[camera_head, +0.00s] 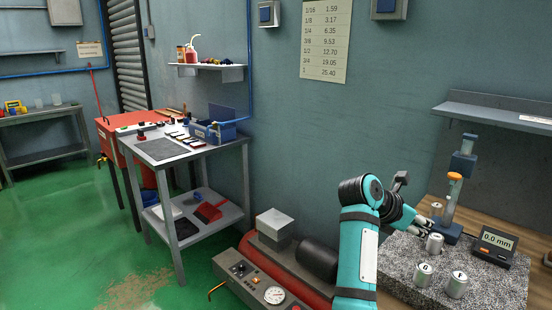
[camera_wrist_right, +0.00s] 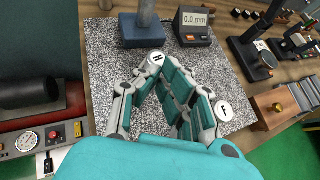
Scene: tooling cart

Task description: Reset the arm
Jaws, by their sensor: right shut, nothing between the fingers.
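My right arm is teal and reaches in at the lower right of the head view. Its gripper (camera_head: 426,221) is shut and empty, beside the gauge stand (camera_head: 448,212) and over the speckled granite plate (camera_head: 397,268). In the right wrist view the gripper (camera_wrist_right: 160,74) has its fingers drawn together at the tips, close to a marked metal cylinder (camera_wrist_right: 156,57). I cannot tell whether they touch it. Another marked cylinder (camera_wrist_right: 223,109) stands right of the fingers. My left gripper is not in view.
On the plate stand metal cylinders (camera_head: 457,284) and a readout showing 0.0 mm (camera_head: 495,242). A red compressor (camera_head: 262,275) is left of my arm. A wall shelf (camera_head: 500,110) hangs above the bench. A tooling cart (camera_head: 170,148) stands further left, with open green floor nearby.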

